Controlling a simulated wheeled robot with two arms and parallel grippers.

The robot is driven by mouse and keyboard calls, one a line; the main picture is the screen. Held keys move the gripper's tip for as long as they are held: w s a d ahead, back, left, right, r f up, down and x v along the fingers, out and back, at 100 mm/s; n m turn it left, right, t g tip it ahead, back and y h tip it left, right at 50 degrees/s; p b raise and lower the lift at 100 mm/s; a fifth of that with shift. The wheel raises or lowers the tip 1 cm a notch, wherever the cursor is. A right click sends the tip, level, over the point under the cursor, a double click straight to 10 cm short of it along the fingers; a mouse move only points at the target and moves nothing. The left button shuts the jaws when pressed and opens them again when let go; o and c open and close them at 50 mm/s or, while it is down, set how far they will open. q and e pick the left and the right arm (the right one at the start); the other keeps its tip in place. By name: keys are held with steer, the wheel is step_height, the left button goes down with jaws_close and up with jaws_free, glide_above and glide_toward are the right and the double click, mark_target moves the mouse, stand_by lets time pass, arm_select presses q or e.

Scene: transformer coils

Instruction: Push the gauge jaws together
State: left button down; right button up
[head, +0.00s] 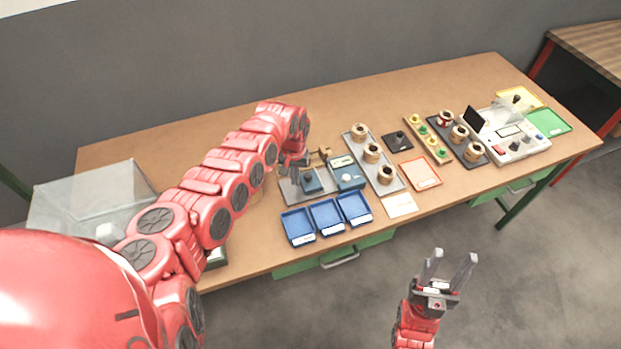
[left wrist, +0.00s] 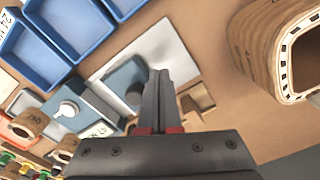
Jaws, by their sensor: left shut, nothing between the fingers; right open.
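The gauge stands on a grey plate (head: 291,196) near the middle of the table. My left gripper (head: 286,170) is shut and empty, over the plate's left side by the block. In the left wrist view its fingers (left wrist: 160,80) overlap the plate (left wrist: 168,55), between the blue block (left wrist: 126,80) and the tan parts (left wrist: 196,103); contact cannot be told. My right gripper (head: 448,268) is open and empty, in front of the table.
Three blue bins (head: 326,217) sit in front of the gauge. A tray of coils (head: 372,152) stands to its right. A large wooden-looking ring (left wrist: 262,40) is near the fingers in the left wrist view. A clear box (head: 85,195) stands at the left.

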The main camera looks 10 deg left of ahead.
mark_target(314, 179)
arm_select(q)
steer(key=shift+w+d+f+b, duration=0.1)
steer(key=shift+w+d+b, duration=0.3)
steer(key=shift+b, duration=0.45)
steer(key=shift+w+d+b, duration=0.45)
steer(key=shift+d+b, duration=0.35)
steer(key=shift+b, duration=0.7)
steer(key=shift+w+d+b, duration=0.65)
steer(key=shift+d+b, duration=0.15)
steer(key=shift+b, duration=1.35)
steer(key=shift+w+d+b, duration=0.15)
steer(key=shift+d+b, duration=0.25)
steer(key=shift+b, duration=0.45)
steer(key=shift+w+d+f+b, duration=0.1)
steer(key=shift+w+b, duration=0.05)
steer(key=shift+b, duration=0.5)
steer(key=shift+r, duration=0.2)
